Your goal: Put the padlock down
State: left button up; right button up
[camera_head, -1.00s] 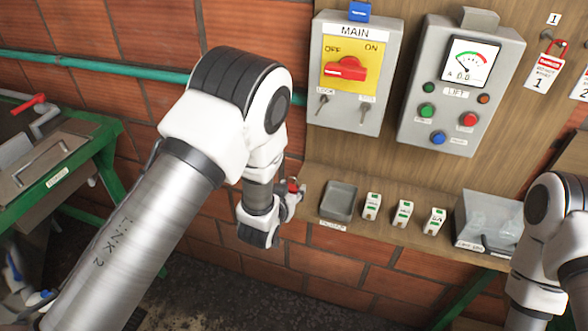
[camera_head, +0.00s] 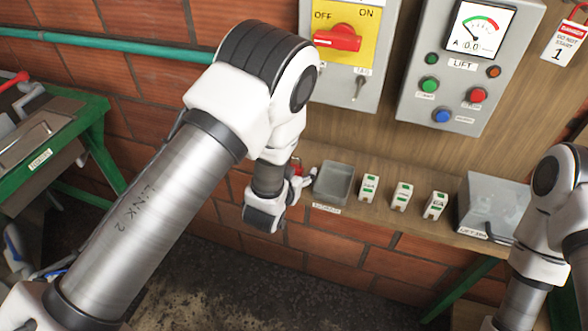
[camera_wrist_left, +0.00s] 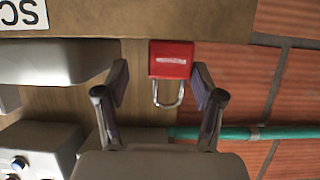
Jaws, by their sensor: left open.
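The red padlock (camera_wrist_left: 171,60) sits at the end of the wooden shelf, its body near the shelf's front edge, its metal shackle pointing down in the left wrist view. My left gripper (camera_wrist_left: 160,82) is open, one finger on each side of the padlock, with a clear gap on the left and a narrow one on the right. In the head view my left gripper (camera_head: 298,182) is at the shelf's left end, with a bit of red at it; the arm hides most of the rest. My right arm is at the right edge, its gripper out of frame.
A grey tray (camera_head: 333,184) stands just right of the gripper on the shelf (camera_head: 410,225). The MAIN switch box (camera_head: 352,45) and LIFT panel (camera_head: 465,70) hang above.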

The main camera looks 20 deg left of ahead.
pick_arm(q)
jog(key=shift+s+a, duration=0.2)
jog(key=shift+s, duration=0.05)
jog(key=p+v, duration=0.3)
jog(key=v, duration=0.8)
jog(key=shift+p, duration=0.3)
jog(key=s+a+f+g, duration=0.4)
jog(key=s+f+g, duration=0.2)
jog(key=s+f, duration=0.3)
jog(key=s+a+f+g, duration=0.3)
jog(key=s+f+g, duration=0.4)
jog(key=s, duration=0.8)
jog(key=shift+a+f+n+g+y, duration=0.3)
jog(key=shift+a+f+n, duration=0.1)
jog(key=shift+f, duration=0.75)
jog(key=shift+d, duration=0.15)
jog(key=shift+o, duration=0.4)
